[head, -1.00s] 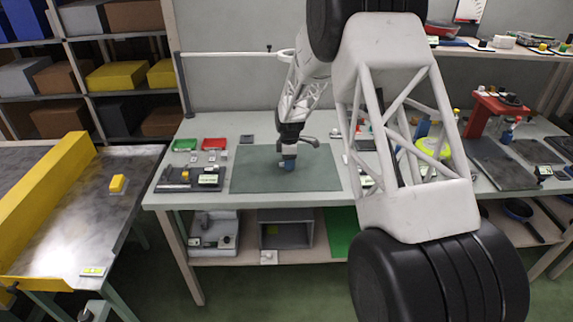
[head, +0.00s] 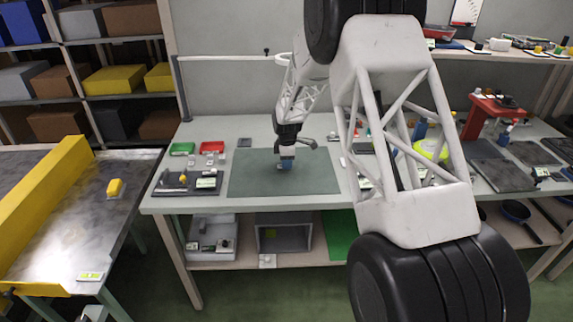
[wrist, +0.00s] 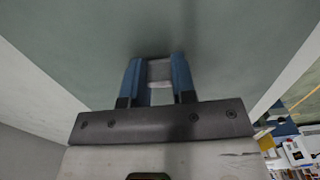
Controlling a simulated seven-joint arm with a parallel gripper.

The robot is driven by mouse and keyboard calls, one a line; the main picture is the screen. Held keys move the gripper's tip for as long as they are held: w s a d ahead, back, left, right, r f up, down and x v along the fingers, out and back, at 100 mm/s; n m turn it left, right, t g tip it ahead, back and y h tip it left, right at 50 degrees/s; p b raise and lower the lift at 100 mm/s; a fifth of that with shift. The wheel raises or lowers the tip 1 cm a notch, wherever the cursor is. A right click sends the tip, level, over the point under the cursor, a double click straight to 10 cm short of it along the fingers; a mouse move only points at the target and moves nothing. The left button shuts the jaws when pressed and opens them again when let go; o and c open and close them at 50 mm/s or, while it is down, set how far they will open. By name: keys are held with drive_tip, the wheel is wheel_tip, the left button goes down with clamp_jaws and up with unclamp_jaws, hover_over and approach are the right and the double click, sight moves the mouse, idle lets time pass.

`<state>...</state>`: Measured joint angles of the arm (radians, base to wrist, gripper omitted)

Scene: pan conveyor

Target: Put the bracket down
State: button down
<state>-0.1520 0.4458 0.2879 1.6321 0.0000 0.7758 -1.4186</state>
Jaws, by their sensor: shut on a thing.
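My gripper (head: 285,165) points down over the dark green mat (head: 248,180) on the workbench. In the wrist view its two blue fingers (wrist: 158,64) are shut on a small grey piece, the bracket (wrist: 159,74). Only part of the bracket shows between the fingers; in the head view it cannot be made out. The mat fills most of the wrist view beyond the fingertips. The fingertips are at or just above the mat; I cannot tell whether the bracket touches it.
A dark fixture tray (head: 168,190) with small parts lies left of the mat. Red (head: 212,147) and green (head: 182,148) bins stand behind it. The mat around my gripper is clear. A conveyor with a yellow rail (head: 45,200) stands at left.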

drive_tip(key=shift+r, duration=0.45)
wheel_tip(320, 180, up, 2)
drive_tip(key=shift+s, duration=0.15)
drive_tip(key=s, duration=0.5)
drive_tip(key=s+d, duration=0.1)
drive_tip(key=s, duration=0.4)
drive_tip(key=s+d+r, duration=0.1)
drive_tip(key=s, duration=0.4)
drive_tip(key=shift+s+d+r, duration=0.1)
drive_tip(key=shift+s+d, duration=0.05)
drive_tip(key=shift+s, duration=0.1)
drive_tip(key=shift+w+a+r, duration=0.1)
drive_tip(key=shift+w+a, duration=0.35)
drive_tip(key=shift+a, duration=0.05)
drive_tip(key=w+a, duration=0.3)
drive_tip(key=a, duration=0.3)
drive_tip(key=w+a, duration=0.4)
drive_tip(key=a, duration=0.2)
drive_tip(key=w+a, duration=0.4)
drive_tip(key=a, duration=0.2)
drive_tip(key=shift+r, duration=0.4)
drive_tip(key=w+a, duration=0.1)
drive_tip(key=a, duration=0.5)
drive_tip(key=w+a, duration=0.2)
drive_tip(key=a, duration=0.4)
drive_tip(key=w+a, duration=0.1)
drive_tip(key=a, duration=0.5)
drive_tip(key=shift+w+a+f, duration=0.15)
drive_tip(key=shift+w+f, duration=0.1)
drive_tip(key=shift+w, duration=0.05)
